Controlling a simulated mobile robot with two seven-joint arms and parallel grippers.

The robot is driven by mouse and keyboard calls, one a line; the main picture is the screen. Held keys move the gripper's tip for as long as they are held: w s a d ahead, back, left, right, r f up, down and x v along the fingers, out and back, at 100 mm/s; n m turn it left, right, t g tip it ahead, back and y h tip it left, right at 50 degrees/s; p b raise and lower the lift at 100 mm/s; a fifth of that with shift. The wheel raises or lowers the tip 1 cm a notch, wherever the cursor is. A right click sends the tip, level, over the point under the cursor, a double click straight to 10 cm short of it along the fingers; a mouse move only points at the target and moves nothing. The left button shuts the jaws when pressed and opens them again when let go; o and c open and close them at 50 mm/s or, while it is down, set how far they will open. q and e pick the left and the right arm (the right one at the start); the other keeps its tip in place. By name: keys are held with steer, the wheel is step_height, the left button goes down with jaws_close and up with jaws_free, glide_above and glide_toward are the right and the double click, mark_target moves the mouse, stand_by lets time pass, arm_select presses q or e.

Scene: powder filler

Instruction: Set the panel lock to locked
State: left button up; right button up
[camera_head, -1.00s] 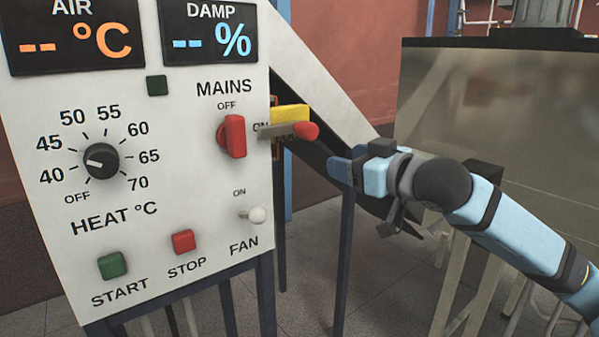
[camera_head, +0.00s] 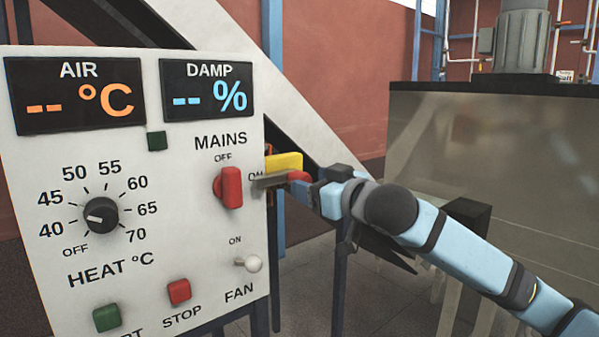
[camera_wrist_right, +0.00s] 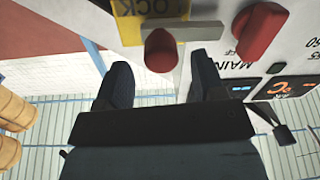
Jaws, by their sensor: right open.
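The panel lock is a yellow plate (camera_head: 286,162) at the panel's right edge, with a grey lever bar (camera_head: 267,183) and a red knob (camera_head: 299,176). The bar looks roughly level in the head view. In the wrist view the plate (camera_wrist_right: 140,28) bears upside-down lettering reading LOCK, and the red knob (camera_wrist_right: 160,50) shows near the top middle. My right gripper (camera_head: 306,186) is at the knob in the head view. In the wrist view its open fingers (camera_wrist_right: 160,72) stand either side of the knob; contact cannot be told. My left gripper is out of view.
The red MAINS switch (camera_head: 229,187) sits just left of the lock bar. The FAN toggle (camera_head: 251,264) and red STOP button (camera_head: 179,291) are below. A sloped white beam (camera_head: 240,55) runs behind. A large metal tank (camera_head: 490,160) stands at the right.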

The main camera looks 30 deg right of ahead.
mark_target(284, 181)
steer(key=w, duration=0.3)
steer(key=shift+w+a, duration=0.25)
steer(key=shift+a, duration=0.05)
steer(key=shift+w, duration=0.35)
steer(key=shift+c, duration=0.4)
